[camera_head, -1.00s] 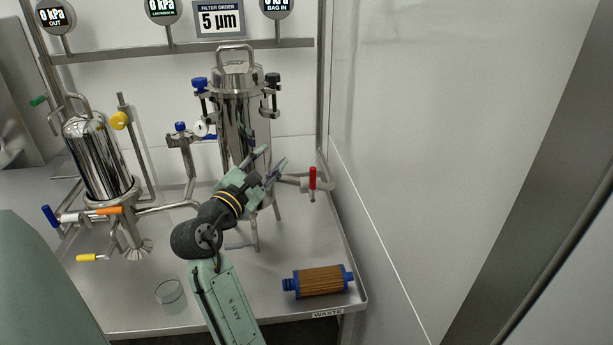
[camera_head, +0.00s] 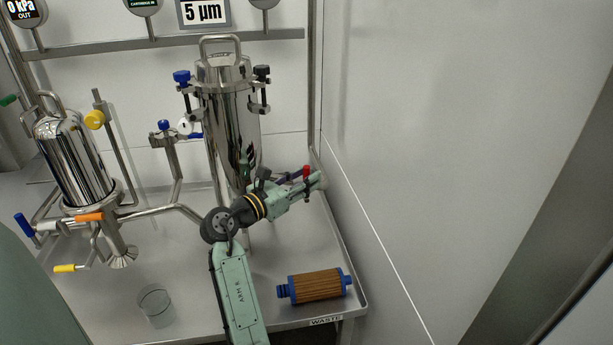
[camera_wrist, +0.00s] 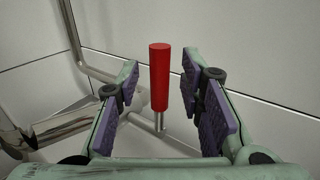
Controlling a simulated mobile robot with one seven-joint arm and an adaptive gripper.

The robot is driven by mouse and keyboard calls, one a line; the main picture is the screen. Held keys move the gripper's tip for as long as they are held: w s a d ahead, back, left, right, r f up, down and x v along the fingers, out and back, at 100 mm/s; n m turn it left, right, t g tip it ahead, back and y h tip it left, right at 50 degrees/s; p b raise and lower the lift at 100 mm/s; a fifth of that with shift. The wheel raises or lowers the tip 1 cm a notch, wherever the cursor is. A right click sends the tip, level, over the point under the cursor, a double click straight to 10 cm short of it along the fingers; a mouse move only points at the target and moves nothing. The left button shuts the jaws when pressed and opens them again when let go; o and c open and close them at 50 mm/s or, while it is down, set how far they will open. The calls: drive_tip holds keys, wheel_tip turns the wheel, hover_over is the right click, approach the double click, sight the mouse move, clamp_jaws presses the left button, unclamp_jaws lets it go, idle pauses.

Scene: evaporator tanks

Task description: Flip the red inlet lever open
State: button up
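The red inlet lever (camera_wrist: 160,78) stands upright in the wrist view, a red cylinder grip on a thin metal stem. It lies between the two purple-padded fingers of my gripper (camera_wrist: 168,98), with a gap on each side. My gripper is open. In the head view my gripper (camera_head: 304,182) reaches right to the lever (camera_head: 306,171), and only the lever's upper part shows there. The inlet pipe (camera_head: 322,180) behind it is partly hidden by the fingers.
The tall steel filter housing (camera_head: 232,130) stands just left of my gripper. A brown cartridge with blue ends (camera_head: 316,285) lies at the front right of the bench. A white wall (camera_head: 400,130) is close on the right.

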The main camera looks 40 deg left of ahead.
drive_tip(key=shift+w, duration=0.55)
clamp_jaws()
idle(0.5)
